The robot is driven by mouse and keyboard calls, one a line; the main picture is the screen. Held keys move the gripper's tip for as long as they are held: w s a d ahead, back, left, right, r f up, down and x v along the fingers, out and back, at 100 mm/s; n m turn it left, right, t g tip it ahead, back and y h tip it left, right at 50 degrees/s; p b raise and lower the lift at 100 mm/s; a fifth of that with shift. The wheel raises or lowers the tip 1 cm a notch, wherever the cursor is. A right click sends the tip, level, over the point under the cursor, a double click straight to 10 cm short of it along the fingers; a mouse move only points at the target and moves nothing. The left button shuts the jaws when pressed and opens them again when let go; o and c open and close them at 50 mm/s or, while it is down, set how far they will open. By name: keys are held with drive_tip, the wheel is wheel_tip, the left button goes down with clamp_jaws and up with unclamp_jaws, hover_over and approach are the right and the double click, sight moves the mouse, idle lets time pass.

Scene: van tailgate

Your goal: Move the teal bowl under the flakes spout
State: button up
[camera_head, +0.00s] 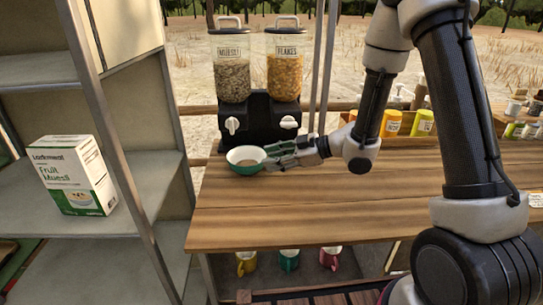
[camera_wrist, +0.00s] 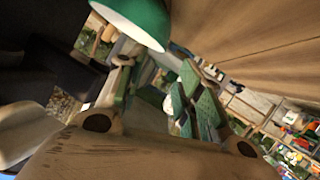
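The teal bowl (camera_head: 247,165) stands upright on the wooden counter, below the muesli spout and left of the flakes spout. Its inside is pale with something brownish in the bottom. The bowl's teal side also shows at the top of the wrist view (camera_wrist: 138,17). The flakes dispenser (camera_head: 284,77) is the right one of the pair, with a white knob (camera_head: 289,122). My gripper (camera_head: 270,157) is at the bowl's right side. In the wrist view its green-padded fingers (camera_wrist: 155,75) are apart, with the bowl at their tips. Whether they touch it is unclear.
The muesli dispenser (camera_head: 231,80) stands left of the flakes one on the same black base (camera_head: 260,118). A shelf with a cereal box (camera_head: 72,175) is at left. Yellow jars (camera_head: 391,122) stand in a wooden tray at the back right. The counter's front (camera_head: 300,215) is clear.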

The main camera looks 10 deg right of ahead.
sight(236, 166)
drive_tip(key=x, duration=1.2)
drive_tip(key=shift+r, duration=0.15)
clamp_jaws()
